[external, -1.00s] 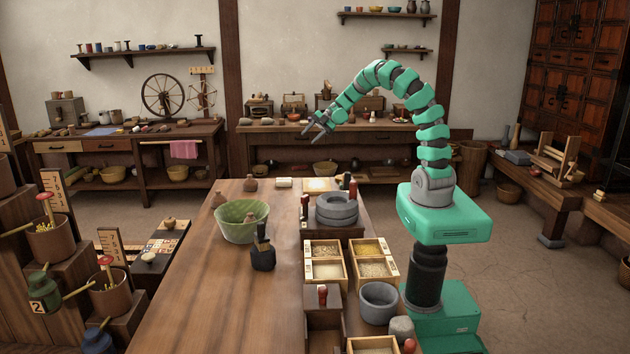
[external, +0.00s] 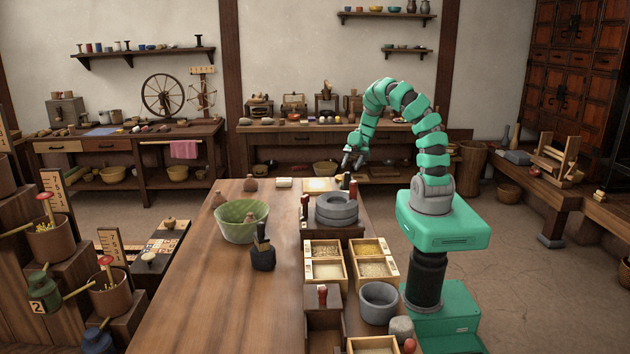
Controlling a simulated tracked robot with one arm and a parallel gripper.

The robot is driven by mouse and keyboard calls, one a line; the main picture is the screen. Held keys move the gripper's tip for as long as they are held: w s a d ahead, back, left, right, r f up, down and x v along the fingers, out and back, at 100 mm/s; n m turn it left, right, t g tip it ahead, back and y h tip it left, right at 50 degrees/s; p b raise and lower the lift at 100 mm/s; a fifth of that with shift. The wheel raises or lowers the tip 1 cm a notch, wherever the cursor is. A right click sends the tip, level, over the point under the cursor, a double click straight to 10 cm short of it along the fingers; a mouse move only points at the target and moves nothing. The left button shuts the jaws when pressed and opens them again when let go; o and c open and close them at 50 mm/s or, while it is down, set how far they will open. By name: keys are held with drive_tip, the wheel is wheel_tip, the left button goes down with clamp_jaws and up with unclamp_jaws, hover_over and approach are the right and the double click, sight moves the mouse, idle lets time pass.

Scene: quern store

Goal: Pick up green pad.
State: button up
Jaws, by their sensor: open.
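I cannot make out a green pad anywhere in the external view. My gripper (external: 353,165) is open and appears empty. It points downward, in the air, and shows just above the far right part of the table in the picture, beyond the round grey quern stones (external: 337,208). How far it is from the table top is hard to tell.
A dark-handled item (external: 347,183) stands upright near the gripper in the picture. A divided grain box (external: 326,263) and a grey stone bowl (external: 379,302) stand nearer. The table's left front is clear.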

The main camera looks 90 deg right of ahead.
drive_tip(key=b+x, duration=0.1)
drive_tip(key=x, duration=0.2)
drive_tip(key=shift+w+a+f, duration=0.1)
drive_tip(key=shift+a+f, duration=0.05)
drive_tip(key=shift+f, duration=0.05)
drive_tip(key=shift+b+x, duration=1.35)
drive_tip(key=shift+x, duration=1.75)
drive_tip(key=shift+r, duration=0.2)
clamp_jaws()
